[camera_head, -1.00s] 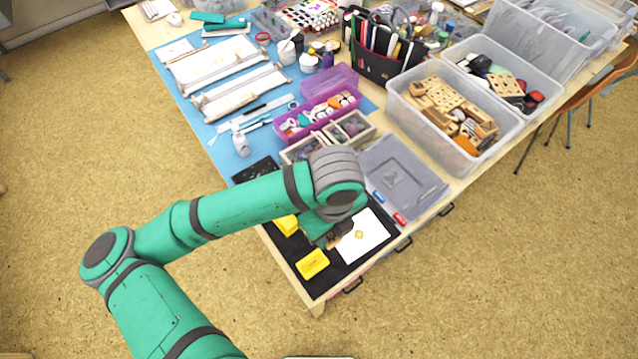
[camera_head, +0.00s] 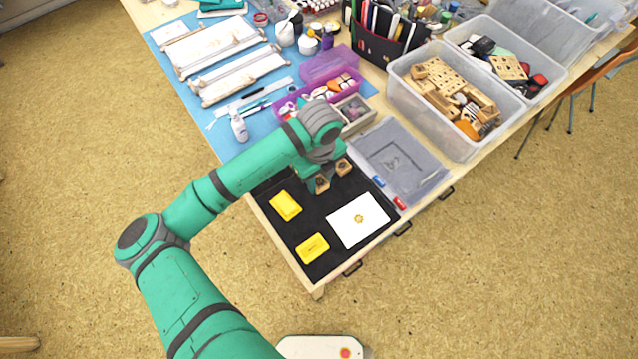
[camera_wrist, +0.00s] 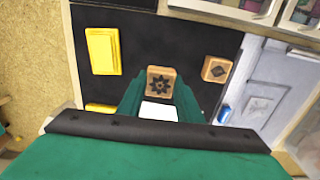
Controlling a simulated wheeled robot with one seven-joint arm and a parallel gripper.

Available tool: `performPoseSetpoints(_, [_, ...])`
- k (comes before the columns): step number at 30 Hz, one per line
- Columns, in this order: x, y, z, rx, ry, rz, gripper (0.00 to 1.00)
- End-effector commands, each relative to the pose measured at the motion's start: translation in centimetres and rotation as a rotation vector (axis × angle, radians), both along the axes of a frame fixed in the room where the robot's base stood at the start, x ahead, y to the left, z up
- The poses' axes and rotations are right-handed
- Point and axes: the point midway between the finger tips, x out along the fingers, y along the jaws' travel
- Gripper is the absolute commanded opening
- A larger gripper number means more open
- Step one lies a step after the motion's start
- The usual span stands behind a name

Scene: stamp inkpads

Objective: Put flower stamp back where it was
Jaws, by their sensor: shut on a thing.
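My gripper (camera_head: 318,174) is shut on the flower stamp (camera_wrist: 160,83), a small wooden block with a dark flower face turned towards the wrist camera. The flower stamp also shows in the head view (camera_head: 321,184), over the far part of the black mat (camera_head: 306,224). A second wooden stamp (camera_wrist: 216,69) with a dark diamond-like mark is to its right, apart from it; it also shows in the head view (camera_head: 343,166). I cannot tell whether the held stamp touches the mat.
Two yellow inkpads (camera_head: 286,206) (camera_head: 312,248) lie on the mat's left side. White paper (camera_head: 345,228) with a yellow flower print lies at the right. A clear grey lid (camera_head: 415,178) borders the mat on the right. A divided box (camera_head: 366,120) stands behind.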

Motion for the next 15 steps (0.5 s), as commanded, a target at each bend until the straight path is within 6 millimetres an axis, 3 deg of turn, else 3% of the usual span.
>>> performPoseSetpoints(5, [0.6,0.1,-0.9,0.000,0.002,0.001,0.16])
performPoseSetpoints(11, [0.6,0.1,-3.5,-0.001,0.002,0.002,0.16])
performPoseSetpoints(15, [0.6,0.1,-3.9,0.000,0.000,0.000,0.16])
